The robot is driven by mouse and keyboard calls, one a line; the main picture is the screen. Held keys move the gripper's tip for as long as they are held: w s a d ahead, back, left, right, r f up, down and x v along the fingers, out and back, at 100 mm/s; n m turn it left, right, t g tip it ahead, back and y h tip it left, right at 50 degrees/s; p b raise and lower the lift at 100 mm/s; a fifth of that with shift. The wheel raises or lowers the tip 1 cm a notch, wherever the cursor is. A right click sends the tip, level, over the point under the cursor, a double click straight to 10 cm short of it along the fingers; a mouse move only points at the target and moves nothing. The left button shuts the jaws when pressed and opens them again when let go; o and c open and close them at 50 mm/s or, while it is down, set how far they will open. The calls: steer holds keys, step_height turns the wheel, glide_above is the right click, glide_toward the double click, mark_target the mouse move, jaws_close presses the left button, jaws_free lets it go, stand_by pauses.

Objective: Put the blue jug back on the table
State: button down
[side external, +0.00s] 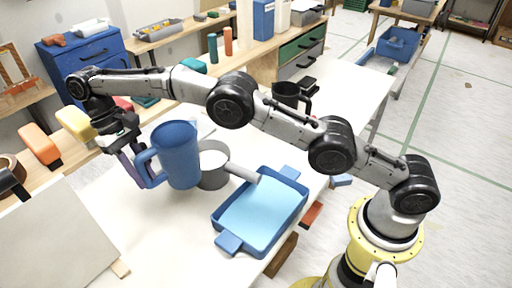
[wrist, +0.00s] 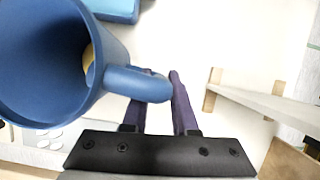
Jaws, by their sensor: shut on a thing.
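The blue jug (side external: 177,155) is upright over the white table (side external: 110,205), to the left of a grey pot. My gripper (side external: 143,168) is at the jug's left side, with its purple fingers shut on the handle. In the wrist view, the jug (wrist: 45,65) fills the upper left, its open mouth towards the camera. The handle (wrist: 135,83) reaches between the two fingers (wrist: 160,95). A small yellowish patch shows inside the jug. I cannot tell whether its base touches the table or hangs just above it.
The grey pot (side external: 212,178) with white contents stands close to the jug's right. A blue tray (side external: 262,240) with light-blue contents lies to the right of it. A pale board (side external: 45,240) stands at the front left. A dark mug (side external: 287,92) stands farther back.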

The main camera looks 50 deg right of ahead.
steer(key=d, duration=0.3)
steer(key=d+r, duration=0.1)
steer(key=d, duration=0.5)
steer(key=shift+s+r, duration=0.1)
steer(key=shift+r, duration=0.1)
steer(key=s+d+n, duration=0.1)
steer(key=s+d, duration=0.7)
steer(key=d, duration=0.2)
steer(key=s+d, duration=0.8)
steer(key=d, duration=0.3)
steer(key=shift+h, duration=0.3)
steer(key=shift+w+d+f, duration=0.2)
steer(key=shift+w+f, duration=1.9)
steer(key=shift+w, duration=0.2)
steer(key=shift+w+d+f, duration=0.25)
steer(key=shift+w+f, duration=1.8)
steer(key=shift+w, duration=0.25)
steer(key=shift+w+d+f, duration=0.2)
steer(key=shift+w+f, duration=1.9)
steer(key=shift+w, duration=0.2)
steer(key=shift+f, duration=0.15)
steer(key=c, duration=0.7)
jaws_free()
